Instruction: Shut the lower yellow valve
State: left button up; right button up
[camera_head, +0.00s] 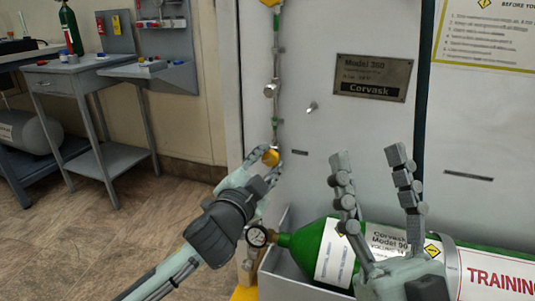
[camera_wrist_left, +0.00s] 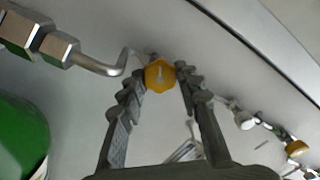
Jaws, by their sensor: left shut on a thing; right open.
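The lower yellow valve (camera_head: 271,157) is a small yellow knob on the vertical pipe at the left edge of the white cabinet. My left gripper (camera_head: 262,165) has its fingers on either side of this knob. In the left wrist view the yellow knob (camera_wrist_left: 160,75) sits between the fingertips of the left gripper (camera_wrist_left: 161,82), which are closed on it. A pale pointer mark shows on its face. My right gripper (camera_head: 372,160) is open and empty, fingers pointing up, in front of the cabinet and above the green cylinder.
A green cylinder (camera_head: 318,250) with a gauge (camera_head: 256,236) lies in a grey tray at the cabinet's foot. Another yellow knob (camera_wrist_left: 296,149) sits farther along the pipe. A nameplate (camera_head: 372,77) is on the cabinet. Grey benches (camera_head: 80,75) stand at the left, with open floor between.

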dwell(0.3)
pick_arm(q)
jog(key=o, duration=1.2)
jog(key=shift+c, duration=0.2)
jog(key=v, duration=1.2)
